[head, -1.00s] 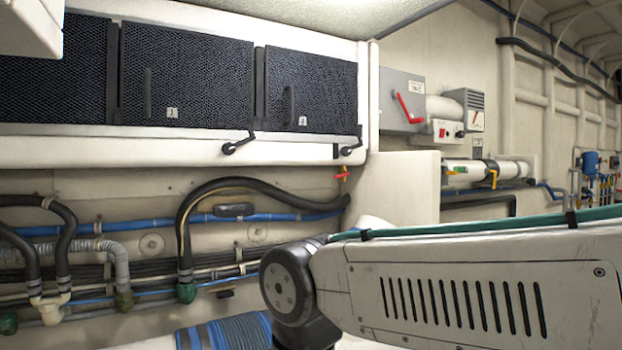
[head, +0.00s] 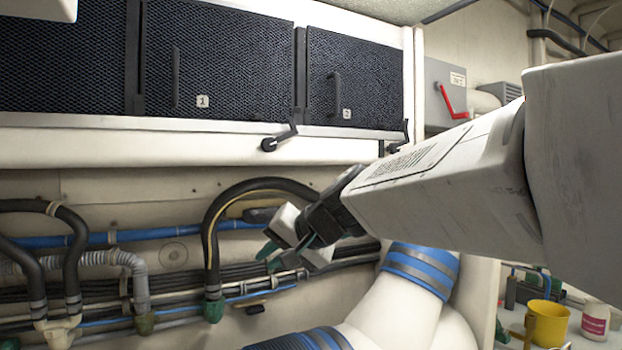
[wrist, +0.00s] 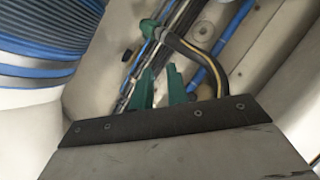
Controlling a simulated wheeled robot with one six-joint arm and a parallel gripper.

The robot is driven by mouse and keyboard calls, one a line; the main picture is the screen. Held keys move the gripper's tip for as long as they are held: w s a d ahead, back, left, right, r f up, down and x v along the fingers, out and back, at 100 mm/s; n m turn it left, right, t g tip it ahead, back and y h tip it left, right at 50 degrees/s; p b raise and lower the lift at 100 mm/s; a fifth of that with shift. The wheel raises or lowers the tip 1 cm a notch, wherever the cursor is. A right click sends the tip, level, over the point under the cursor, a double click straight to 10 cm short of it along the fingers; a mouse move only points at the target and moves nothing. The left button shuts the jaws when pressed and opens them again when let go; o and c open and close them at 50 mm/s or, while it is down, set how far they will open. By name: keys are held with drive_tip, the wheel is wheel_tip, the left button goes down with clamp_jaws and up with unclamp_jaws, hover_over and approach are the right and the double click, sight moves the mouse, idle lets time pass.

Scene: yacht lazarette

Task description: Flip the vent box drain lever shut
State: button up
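A black lever (head: 280,138) sits on the white ledge below panel 1, tilted up to the right. I cannot tell which one is the drain lever. My gripper (head: 277,254), with green fingertips, is below these levers, in front of the hoses, and touches neither. In the wrist view my gripper (wrist: 160,84) shows its fingers apart, with nothing clearly held.
A black looped hose (head: 212,230) and blue pipes run along the lower wall. A grey box with a red handle (head: 450,102) is at the right.

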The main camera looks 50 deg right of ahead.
drive_tip(key=s+d+r+m+h, duration=0.2)
drive_tip(key=d+r+m+h, duration=0.25)
drive_tip(key=d, duration=0.55)
drive_tip(key=s+d+r+m+t+h, duration=0.1)
drive_tip(key=s+d+r+m+h, duration=0.3)
drive_tip(key=d, duration=0.5)
drive_tip(key=s+d+r+m+h, duration=0.1)
drive_tip(key=d+r+m+h, duration=0.35)
drive_tip(key=d, duration=0.55)
drive_tip(key=shift+m+y, duration=0.3)
drive_tip(key=shift+m, duration=0.1)
drive_tip(key=x, duration=0.4)
drive_tip(key=r+x, duration=0.1)
drive_tip(key=x, duration=0.2)
drive_tip(key=shift+d+f, duration=0.1)
drive_tip(key=shift+d, duration=0.05)
clamp_jaws()
